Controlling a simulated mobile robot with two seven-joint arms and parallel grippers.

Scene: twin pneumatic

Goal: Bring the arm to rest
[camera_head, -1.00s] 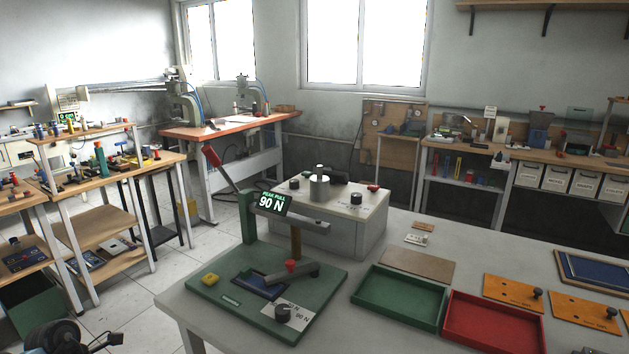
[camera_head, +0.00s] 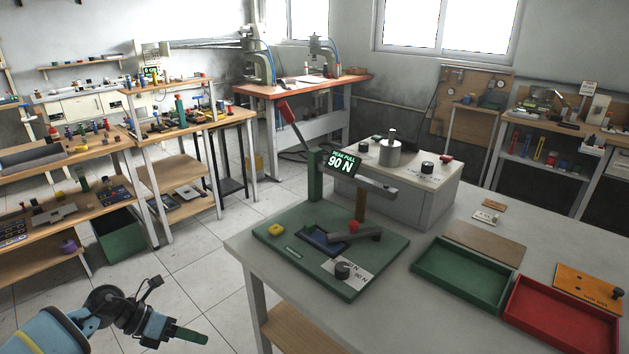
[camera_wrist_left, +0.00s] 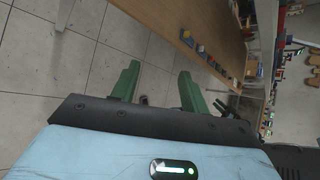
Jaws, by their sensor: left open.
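My left gripper (camera_head: 190,335) is at the lower left of the head view, over the tiled floor and apart from the tables. In the left wrist view its two green fingers (camera_wrist_left: 157,88) stand apart with only floor between them, so it is open and empty. My left arm (camera_head: 55,330) is light blue and comes in from the lower left corner. My right gripper is not in either view.
A grey table (camera_head: 445,330) on the right bears a green press fixture (camera_head: 385,262) reading 90 N, a green tray (camera_head: 468,272) and a red tray (camera_head: 562,318). Wooden shelving (camera_head: 180,170) stands at the left. Open floor (camera_head: 200,270) lies between them.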

